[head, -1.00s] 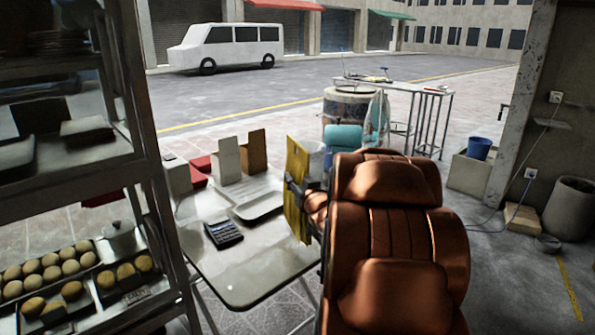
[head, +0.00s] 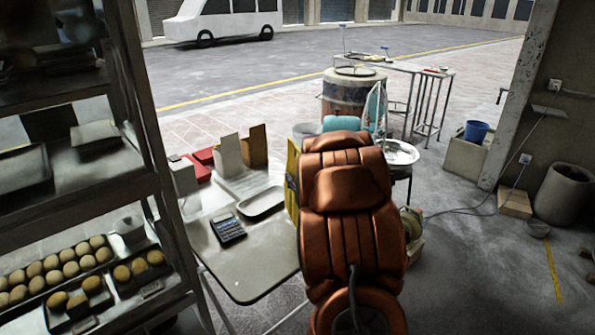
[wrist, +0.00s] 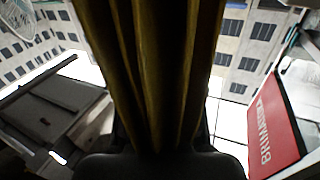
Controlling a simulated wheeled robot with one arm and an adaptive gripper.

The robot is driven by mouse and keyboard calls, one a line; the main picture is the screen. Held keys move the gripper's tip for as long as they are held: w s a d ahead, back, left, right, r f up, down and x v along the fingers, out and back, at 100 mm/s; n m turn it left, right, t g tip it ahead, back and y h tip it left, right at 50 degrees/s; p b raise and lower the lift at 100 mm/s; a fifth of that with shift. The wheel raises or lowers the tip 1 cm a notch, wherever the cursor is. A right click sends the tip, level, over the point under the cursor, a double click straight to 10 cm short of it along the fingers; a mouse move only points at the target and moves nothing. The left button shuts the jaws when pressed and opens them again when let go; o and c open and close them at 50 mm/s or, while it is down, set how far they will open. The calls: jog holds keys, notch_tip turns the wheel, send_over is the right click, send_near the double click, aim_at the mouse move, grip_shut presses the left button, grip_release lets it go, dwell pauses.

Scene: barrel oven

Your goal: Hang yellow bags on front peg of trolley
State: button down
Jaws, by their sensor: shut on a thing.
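The yellow bags (head: 293,182) show as a narrow upright strip at the left edge of my orange-brown arm, which hides the rest of them. In the wrist view the yellow bags (wrist: 155,70) hang as long folded strips down the middle. My gripper (wrist: 160,152) is dark at the bottom of the wrist view and shut on the bags. In the head view it is hidden behind my arm. A tall metal rack (head: 150,185) on the left may be the trolley; I cannot make out a peg on it.
A table (head: 250,270) with a calculator (head: 228,229), tray (head: 262,202) and boxes stands between the rack and my arm. A barrel oven (head: 352,95) and metal table (head: 430,75) stand behind. The floor at right is mostly clear.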

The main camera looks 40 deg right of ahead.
jog(key=w+d+p, duration=0.1)
jog(key=w, duration=0.1)
jog(key=w+d, duration=0.1)
jog(key=d, duration=0.1)
jog(key=shift+w+d+f+p, duration=0.2)
jog(key=shift+w+d+p, duration=0.1)
jog(key=shift+w+p, duration=0.05)
jog(key=shift+w+d+f, duration=0.2)
jog(key=shift+w+d, duration=0.2)
jog(key=shift+d, duration=0.05)
jog(key=shift+f, duration=1.75)
jog(key=shift+f, duration=0.1)
jog(key=c, duration=0.7)
grip_release()
jog(key=shift+c, duration=0.2)
